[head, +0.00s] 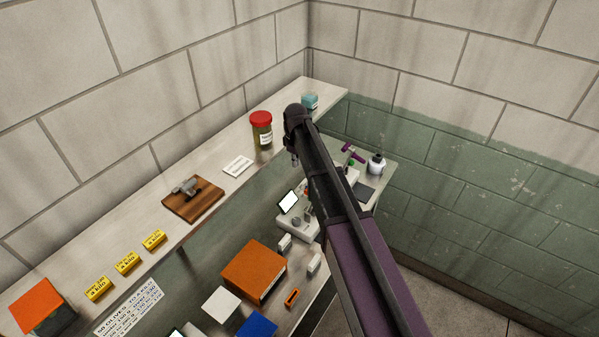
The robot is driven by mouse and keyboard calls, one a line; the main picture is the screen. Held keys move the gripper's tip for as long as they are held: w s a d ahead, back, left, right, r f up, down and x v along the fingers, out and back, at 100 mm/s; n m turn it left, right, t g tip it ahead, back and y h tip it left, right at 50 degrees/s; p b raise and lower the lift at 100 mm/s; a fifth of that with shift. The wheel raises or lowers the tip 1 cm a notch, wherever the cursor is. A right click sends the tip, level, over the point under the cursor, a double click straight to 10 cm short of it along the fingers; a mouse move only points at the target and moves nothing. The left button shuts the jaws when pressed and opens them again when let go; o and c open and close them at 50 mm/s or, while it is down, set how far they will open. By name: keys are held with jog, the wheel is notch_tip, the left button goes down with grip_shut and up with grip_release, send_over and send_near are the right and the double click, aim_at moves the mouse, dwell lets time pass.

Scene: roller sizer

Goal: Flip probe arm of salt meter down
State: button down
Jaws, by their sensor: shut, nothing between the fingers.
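A pale device with a tilted white screen (289,201) and a light base (297,228) stands on the lower counter, left of my arm. It looks like the salt meter, but I cannot be sure. A small round dark part sits on its base, and a small orange part shows beside the screen. My arm covers the area to its right. I cannot make out the probe arm or its position. My arm crosses the view from the lower right up to a dark joint above the counter. My gripper's fingers are not visible; the arm seems to hide them.
A red-lidded jar (261,131), a wooden board (193,199) and several yellow blocks line the upper shelf. An orange-brown box (254,270) stands on the lower counter. A purple-handled item (352,153) and a white bottle (376,163) stand right of my arm.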

jog(key=s+d+f+b, duration=0.2)
jog(key=d+f+b, duration=0.1)
jog(key=f+b, duration=0.5)
jog(key=shift+f, duration=0.25)
dwell(0.9)
jog(key=shift+d, duration=0.1)
jog(key=shift+s, duration=0.15)
